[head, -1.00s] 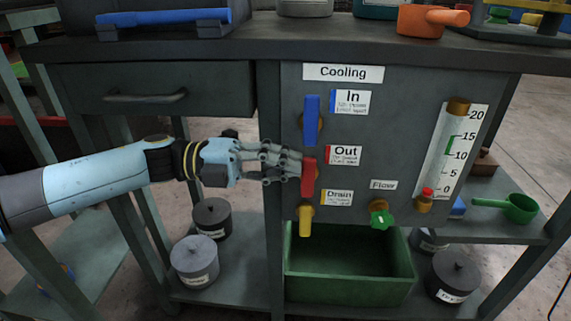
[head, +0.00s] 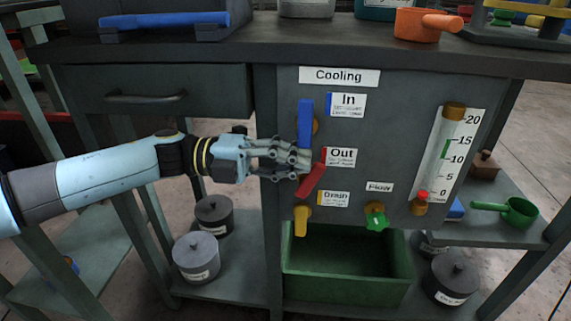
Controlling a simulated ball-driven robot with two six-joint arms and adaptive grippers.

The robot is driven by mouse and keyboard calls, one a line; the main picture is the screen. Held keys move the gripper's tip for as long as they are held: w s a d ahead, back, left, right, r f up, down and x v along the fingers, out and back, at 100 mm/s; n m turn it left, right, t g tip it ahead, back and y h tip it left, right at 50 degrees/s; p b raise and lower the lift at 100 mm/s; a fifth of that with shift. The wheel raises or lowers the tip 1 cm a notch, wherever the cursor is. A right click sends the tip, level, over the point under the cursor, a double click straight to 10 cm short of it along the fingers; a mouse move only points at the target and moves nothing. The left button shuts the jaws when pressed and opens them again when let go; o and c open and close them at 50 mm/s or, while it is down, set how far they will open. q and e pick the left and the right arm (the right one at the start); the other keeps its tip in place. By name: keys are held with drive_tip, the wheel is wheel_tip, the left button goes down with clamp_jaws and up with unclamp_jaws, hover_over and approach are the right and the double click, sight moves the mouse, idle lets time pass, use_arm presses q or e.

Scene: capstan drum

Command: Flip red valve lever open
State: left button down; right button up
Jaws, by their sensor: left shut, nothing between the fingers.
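The red valve lever (head: 311,180) is on the grey Cooling panel, just left of and below the Out label (head: 341,157). It is tilted, with its upper end to the right and its lower end to the left. My left gripper (head: 308,165) is shut and empty, with its fingertips at the upper part of the red lever. The fingers hide the lever's pivot, and I cannot tell if they touch it. My right gripper does not show.
The blue In lever (head: 305,123) hangs upright just above my fingers. The yellow Drain lever (head: 301,221) is just below. A green Flow knob (head: 376,217) and a gauge tube (head: 446,150) are to the right. A green bin (head: 347,281) stands under the panel.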

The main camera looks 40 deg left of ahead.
use_arm(q)
drive_tip(key=shift+w+d, duration=0.15)
drive_tip(key=shift+d, duration=0.1)
idle(0.3)
drive_tip(key=v, duration=1.2)
drive_tip(key=shift+a, duration=0.1)
